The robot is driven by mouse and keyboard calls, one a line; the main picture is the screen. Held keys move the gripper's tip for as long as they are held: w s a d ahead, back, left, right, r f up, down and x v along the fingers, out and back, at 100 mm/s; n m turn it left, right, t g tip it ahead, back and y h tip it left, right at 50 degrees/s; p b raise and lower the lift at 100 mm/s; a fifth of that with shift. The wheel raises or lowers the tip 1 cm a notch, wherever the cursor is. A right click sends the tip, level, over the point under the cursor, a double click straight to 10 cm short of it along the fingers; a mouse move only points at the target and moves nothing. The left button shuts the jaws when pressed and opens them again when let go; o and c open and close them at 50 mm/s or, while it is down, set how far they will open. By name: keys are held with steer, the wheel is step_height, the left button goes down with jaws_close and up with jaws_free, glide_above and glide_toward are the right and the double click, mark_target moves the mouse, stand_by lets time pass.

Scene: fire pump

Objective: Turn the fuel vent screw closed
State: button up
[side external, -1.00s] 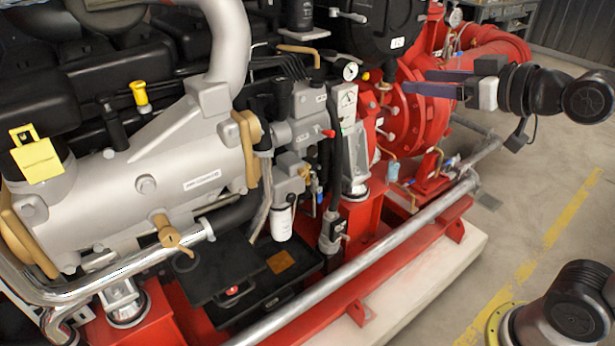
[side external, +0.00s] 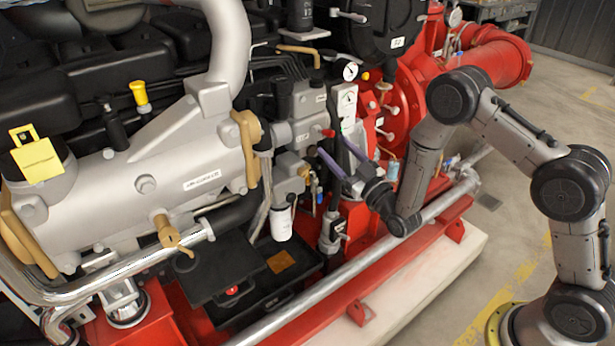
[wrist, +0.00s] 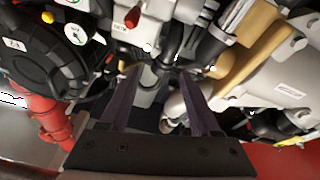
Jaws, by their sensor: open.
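My gripper (side external: 331,146) is open in the side external view, its two purple fingers pointing up and left toward the engine's fuel filter area. In the wrist view my gripper (wrist: 158,71) shows both fingers spread apart with nothing held between them. The white filter canister (side external: 282,222) hangs under a grey filter head (side external: 291,166). A small brass-coloured fitting (side external: 305,172) sits at the right of that head, left of my fingers. I cannot tell for certain whether this is the fuel vent screw. Its turned position is too small to read.
A chrome rail (side external: 340,265) runs along the front, below my wrist. A grey control box (side external: 308,110) with a red knob (side external: 328,133) stands close by my fingertips. A gauge (side external: 350,72) is above. Open floor (side external: 515,245) lies right of the red frame.

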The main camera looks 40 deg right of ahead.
mark_target(305, 175)
step_height(305, 175, down, 14)
steer(key=s+g, duration=0.3)
steer(key=w, duration=1.3)
steer(key=shift+w+a, duration=0.2)
steer(key=shift+w, duration=0.15)
jaws_close()
